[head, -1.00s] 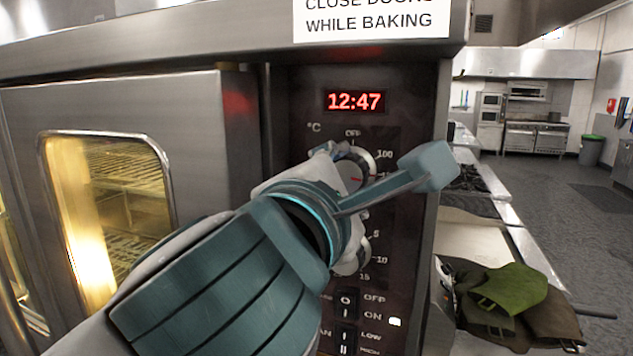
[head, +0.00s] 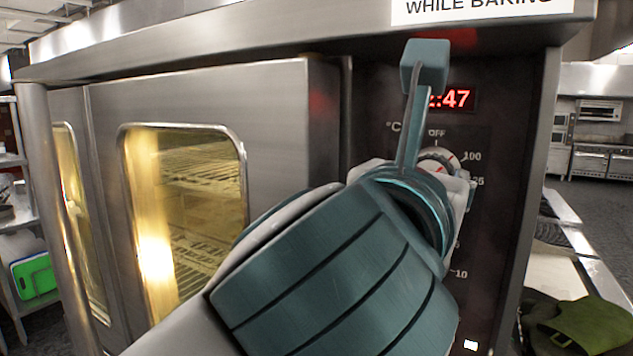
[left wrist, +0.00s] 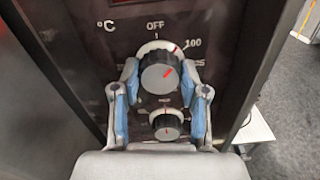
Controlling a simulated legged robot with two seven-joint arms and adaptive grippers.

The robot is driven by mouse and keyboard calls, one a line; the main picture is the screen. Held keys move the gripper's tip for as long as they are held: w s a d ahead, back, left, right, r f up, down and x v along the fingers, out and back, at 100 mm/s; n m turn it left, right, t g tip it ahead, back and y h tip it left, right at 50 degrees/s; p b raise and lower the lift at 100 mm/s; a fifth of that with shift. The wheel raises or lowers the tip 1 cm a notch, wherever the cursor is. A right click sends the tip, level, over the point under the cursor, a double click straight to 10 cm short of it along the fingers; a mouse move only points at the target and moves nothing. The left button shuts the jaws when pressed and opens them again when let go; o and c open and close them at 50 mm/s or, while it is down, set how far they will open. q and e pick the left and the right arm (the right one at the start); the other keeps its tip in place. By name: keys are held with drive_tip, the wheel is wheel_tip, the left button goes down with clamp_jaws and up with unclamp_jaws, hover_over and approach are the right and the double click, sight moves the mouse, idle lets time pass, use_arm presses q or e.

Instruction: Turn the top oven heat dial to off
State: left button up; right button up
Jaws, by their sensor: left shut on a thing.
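The top oven heat dial (left wrist: 158,74) is a round dark knob with a pale ring, on the dark control panel under the "°C" and "OFF" marks. Its red line points up and right, toward the 100 side, clockwise of OFF. The fingers of my left gripper (left wrist: 160,82) are on either side of the knob and shut on it. In the head view my left gripper (head: 452,185) is at the panel, and its wrist covers much of the dial (head: 438,158). My right gripper is in neither view.
A smaller lower dial (left wrist: 168,126) sits just below, between my gripper's fingers. The oven door (head: 290,150) with its lit window is left of the panel.

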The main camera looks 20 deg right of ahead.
use_arm(q)
drive_tip(key=shift+w+d+f+n+b, duration=0.1)
drive_tip(key=shift+n+b, duration=0.2)
drive_tip(key=shift+n, duration=1.1)
drive_tip(key=shift+s+a+f+n+b, duration=0.15)
drive_tip(key=shift+n+b, duration=0.15)
drive_tip(key=shift+n, duration=1.1)
drive_tip(key=shift+w+d+f+n+b, duration=0.15)
drive_tip(key=shift+n+b, duration=0.15)
drive_tip(key=shift+n, duration=1.1)
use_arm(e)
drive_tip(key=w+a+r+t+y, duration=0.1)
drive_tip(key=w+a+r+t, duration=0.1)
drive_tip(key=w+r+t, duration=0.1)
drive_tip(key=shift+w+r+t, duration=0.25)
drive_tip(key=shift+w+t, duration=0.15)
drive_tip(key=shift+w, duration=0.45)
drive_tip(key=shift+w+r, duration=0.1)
use_arm(q)
drive_tip(key=o, duration=1.1)
drive_tip(key=shift+o, duration=0.2)
drive_tip(key=shift+w+r, duration=0.15)
drive_tip(key=v, duration=0.7)
drive_tip(key=shift+d, duration=0.1)
